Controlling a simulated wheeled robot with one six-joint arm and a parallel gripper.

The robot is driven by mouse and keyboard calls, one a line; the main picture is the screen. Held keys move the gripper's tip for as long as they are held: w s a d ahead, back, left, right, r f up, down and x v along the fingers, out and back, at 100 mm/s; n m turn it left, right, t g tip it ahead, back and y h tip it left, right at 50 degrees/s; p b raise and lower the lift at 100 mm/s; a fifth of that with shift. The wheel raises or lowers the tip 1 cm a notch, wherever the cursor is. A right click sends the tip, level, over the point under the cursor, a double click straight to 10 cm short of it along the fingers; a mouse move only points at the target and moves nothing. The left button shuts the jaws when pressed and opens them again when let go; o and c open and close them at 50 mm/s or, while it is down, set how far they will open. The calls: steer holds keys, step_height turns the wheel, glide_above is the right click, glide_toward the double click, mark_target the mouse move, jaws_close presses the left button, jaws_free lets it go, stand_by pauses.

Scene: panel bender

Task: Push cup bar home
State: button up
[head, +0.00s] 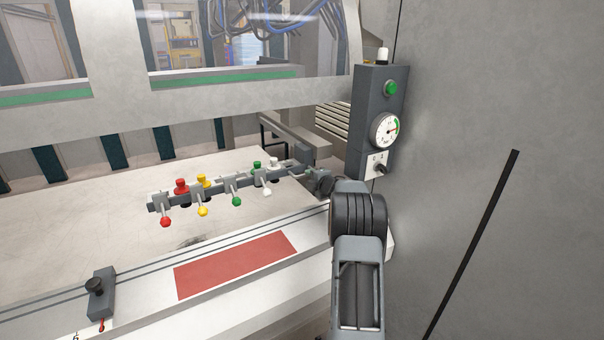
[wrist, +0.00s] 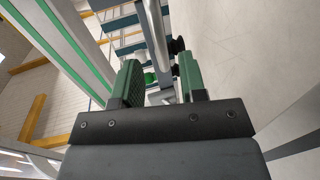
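The cup bar (head: 216,185) is a long grey bar lying over the pale table. It carries red, yellow, green and white cups with matching knobs on clamps. My gripper (head: 306,174) is at the bar's right end, its fingertips partly hidden in the head view. In the wrist view, the green finger pads of my gripper (wrist: 161,78) stand apart. The grey bar (wrist: 154,30) runs away from between or just beyond them, with a green cup and dark knobs beside it. I cannot tell whether either pad touches the bar.
A grey control box with a green button, gauge (head: 384,131) and switch hangs on the right, close to my arm. A red rectangle (head: 236,265) marks the front ledge. A grey block with a black knob (head: 94,285) sits front left. The table (head: 110,230) left of the bar is clear.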

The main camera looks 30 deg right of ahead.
steer(key=shift+p+x, duration=0.5)
steer(key=shift+x, duration=2.05)
jaws_close()
